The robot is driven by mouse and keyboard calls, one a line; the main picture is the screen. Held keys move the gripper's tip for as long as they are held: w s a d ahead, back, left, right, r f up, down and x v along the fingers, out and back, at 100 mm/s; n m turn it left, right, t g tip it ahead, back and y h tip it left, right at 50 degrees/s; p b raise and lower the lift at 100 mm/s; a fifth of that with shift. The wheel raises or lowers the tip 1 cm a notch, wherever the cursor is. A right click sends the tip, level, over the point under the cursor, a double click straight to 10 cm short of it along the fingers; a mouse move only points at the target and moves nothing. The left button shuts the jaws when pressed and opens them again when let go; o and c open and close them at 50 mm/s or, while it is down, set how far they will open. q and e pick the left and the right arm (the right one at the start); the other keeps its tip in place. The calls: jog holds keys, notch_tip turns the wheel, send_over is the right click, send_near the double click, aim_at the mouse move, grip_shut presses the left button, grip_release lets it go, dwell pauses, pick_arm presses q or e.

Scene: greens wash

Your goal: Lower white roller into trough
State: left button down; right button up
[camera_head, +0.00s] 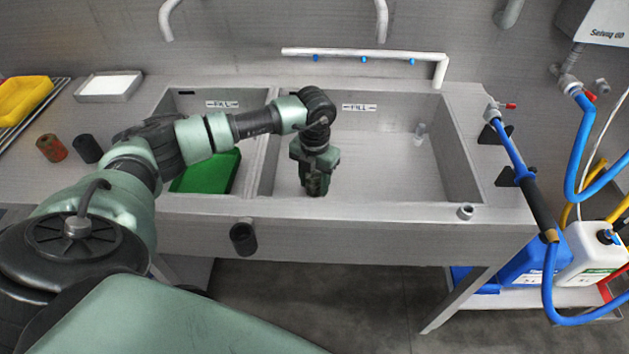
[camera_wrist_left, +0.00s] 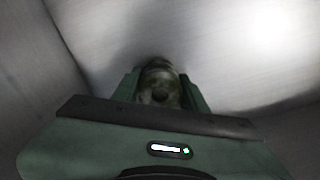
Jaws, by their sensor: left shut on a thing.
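My left gripper (camera_head: 316,188) points down inside the right basin (camera_head: 375,185) of the steel sink, near its left front part. In the left wrist view it is shut on a rounded, mottled grey-green thing (camera_wrist_left: 160,85), with a finger on each side. That thing looks dark and not white here, so I cannot tell whether it is the white roller. The fingers hide much of it, and I cannot tell whether it touches the basin floor. No clearly white roller shows elsewhere. My right gripper is out of view.
The left basin holds a green board (camera_head: 207,172). A red-brown cylinder (camera_head: 51,148) and a black cylinder (camera_head: 87,149) stand on the left counter near a white-topped tray (camera_head: 108,87). A small pale upright fitting (camera_head: 420,133) stands in the right basin. A spray wand (camera_head: 530,185) lies right.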

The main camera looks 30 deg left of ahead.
pick_arm(q)
jog(key=shift+f, duration=0.2)
jog(key=c, duration=0.7)
grip_release()
